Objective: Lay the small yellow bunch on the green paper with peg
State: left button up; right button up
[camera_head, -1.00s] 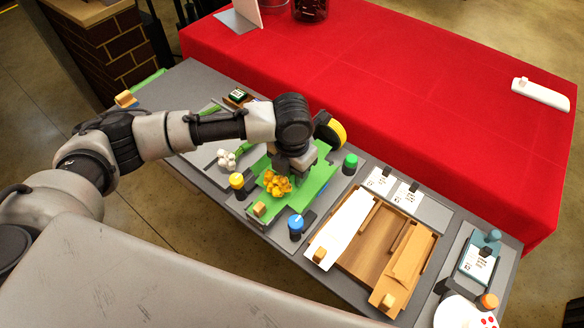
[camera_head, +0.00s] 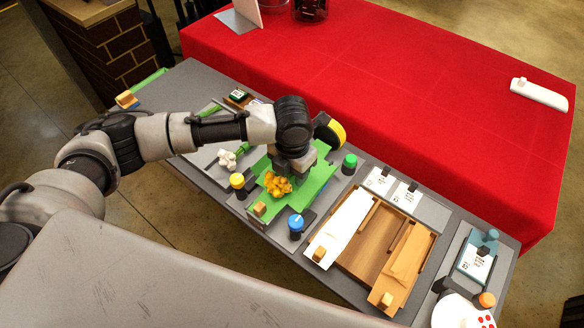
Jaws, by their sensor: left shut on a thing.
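The small yellow bunch (camera_head: 277,185) is over the green paper (camera_head: 314,184), its flower heads toward the front. My left gripper (camera_head: 290,172) is over the paper, just behind the flower heads, and is shut on the bunch; its fingers and the stems are mostly hidden by the wrist. I cannot tell whether the bunch touches the paper. A small wooden peg-like block (camera_head: 260,209) sits at the paper's front corner. My right gripper is not in view.
Capped posts in yellow (camera_head: 237,181), blue (camera_head: 296,224) and green (camera_head: 349,162) stand around the paper. A white bunch (camera_head: 227,159) lies to the left. A wooden tray (camera_head: 372,245) with a white sheet stands to the right. A red-covered table (camera_head: 400,90) is behind.

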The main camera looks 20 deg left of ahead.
pick_arm(q)
jog(key=shift+f, duration=0.15)
jog(key=o, duration=1.5)
notch_tip(320, 180, up, 7)
jog(key=p, duration=0.7)
jog(key=shift+p, duration=0.35)
dwell(0.3)
